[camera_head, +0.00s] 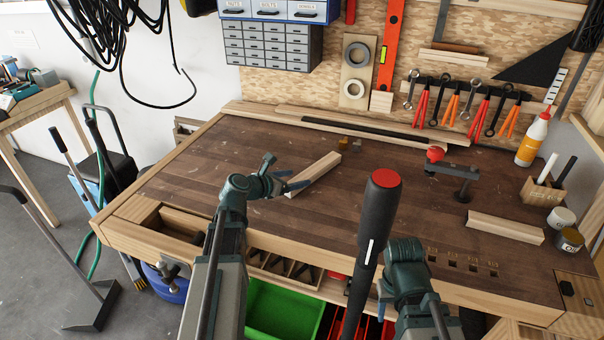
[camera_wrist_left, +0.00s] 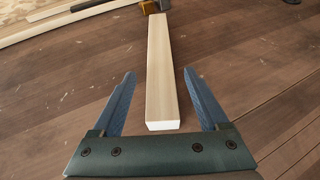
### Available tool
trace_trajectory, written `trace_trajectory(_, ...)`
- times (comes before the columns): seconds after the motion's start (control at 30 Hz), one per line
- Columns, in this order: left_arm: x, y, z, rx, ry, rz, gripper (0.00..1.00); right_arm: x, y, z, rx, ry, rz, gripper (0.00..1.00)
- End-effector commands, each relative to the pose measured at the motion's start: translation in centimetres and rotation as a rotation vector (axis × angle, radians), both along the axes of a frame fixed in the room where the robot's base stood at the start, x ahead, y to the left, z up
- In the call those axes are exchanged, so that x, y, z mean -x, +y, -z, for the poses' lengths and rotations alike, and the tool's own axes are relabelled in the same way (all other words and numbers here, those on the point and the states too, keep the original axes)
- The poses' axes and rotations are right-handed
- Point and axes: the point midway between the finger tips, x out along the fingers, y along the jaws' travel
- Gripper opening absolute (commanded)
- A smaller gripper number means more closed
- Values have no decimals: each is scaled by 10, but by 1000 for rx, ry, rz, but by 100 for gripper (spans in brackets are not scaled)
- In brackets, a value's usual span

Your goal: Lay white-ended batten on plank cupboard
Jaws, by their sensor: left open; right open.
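A pale wooden batten (camera_head: 318,172) lies slantwise on the bench top. In the left wrist view the batten (camera_wrist_left: 160,60) runs away from me, its white end face towards me. My left gripper (camera_head: 289,172) is open at the batten's near end. In the left wrist view the left gripper's fingers (camera_wrist_left: 160,73) stand one on each side of the batten with gaps; contact is not visible. My right arm stands low at the bench's front edge; its gripper fingers cannot be made out. I cannot identify a plank cupboard in these views.
Another pale batten (camera_head: 505,227) lies at the right, near a clamp (camera_head: 456,180) and a glue bottle (camera_head: 533,139). Long strips (camera_head: 350,128) lie along the back. An open compartment (camera_head: 172,222) is at the front left, a green bin (camera_head: 284,310) below. The bench's middle is mostly clear.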

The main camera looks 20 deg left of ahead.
Motion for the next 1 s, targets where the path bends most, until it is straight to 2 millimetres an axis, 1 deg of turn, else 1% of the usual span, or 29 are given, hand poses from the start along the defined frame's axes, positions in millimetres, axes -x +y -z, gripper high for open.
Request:
trace_trajectory(0.03,14,4,-9,1,0,-3,77,0,0,-9,0,0,0,50)
trace_trajectory(0.1,25,9,-14,0,-1,-3,77,0,0,-14,0,0,0,50)
trace_trajectory(0.3,52,20,-25,1,0,-1,77,0,0,-25,0,0,0,50)
trace_trajectory(0.43,61,24,-29,1,-1,-1,77,0,0,-28,0,0,0,50)
trace_trajectory(0.6,65,26,-29,1,-1,1,77,0,0,-29,0,0,0,50)
trace_trajectory(0.67,65,26,-29,0,0,1,82,0,0,-29,0,0,0,50)
trace_trajectory(0.7,67,26,-29,0,0,1,82,0,0,-29,0,0,0,50)
trace_trajectory(0.9,85,25,-26,0,0,-1,82,0,0,-26,0,0,0,50)
trace_trajectory(1.0,83,25,-26,-1,0,1,82,0,0,-26,0,0,0,50)
